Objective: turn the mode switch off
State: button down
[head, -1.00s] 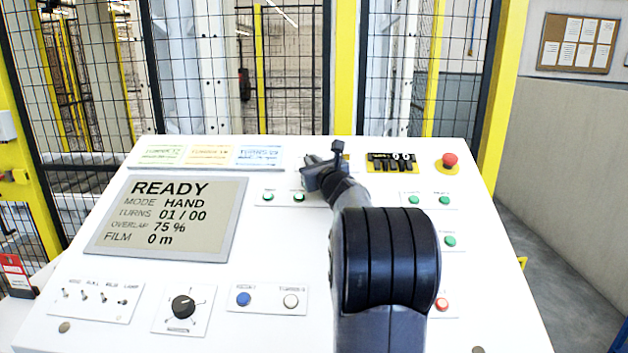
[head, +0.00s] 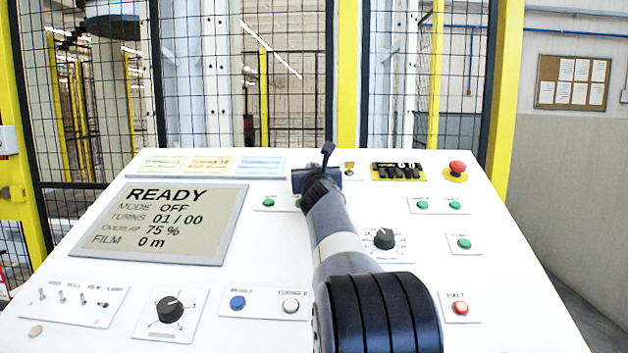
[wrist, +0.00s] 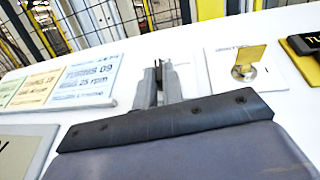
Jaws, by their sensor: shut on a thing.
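The screen (head: 165,222) reads READY and MODE OFF. A switch with a flat gold key (head: 349,168) sits at the back of the white panel; it looks like the mode switch, though its label is too small to read. It shows large in the wrist view (wrist: 247,62), on a white plate. My gripper (head: 327,152) is just left of this key and apart from it. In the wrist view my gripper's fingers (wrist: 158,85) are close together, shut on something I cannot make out. The gripper body hides the panel under it.
Black counter wheels (head: 399,171) and a red mushroom button (head: 457,168) stand right of the key. A black knob (head: 383,238) lies right of my arm, another knob (head: 170,309) at front left. Mesh fencing stands behind the panel.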

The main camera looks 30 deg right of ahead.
dwell(0.6)
jog(key=c, duration=1.5)
grip_release()
jog(key=shift+b, duration=0.3)
jog(key=b+v, duration=0.3)
jog(key=v, duration=0.7)
jog(key=shift+s+a, duration=0.25)
jog(key=shift+s, duration=0.05)
jog(key=p+x, duration=0.3)
jog(key=x, duration=0.8)
jog(key=shift+s, duration=0.1)
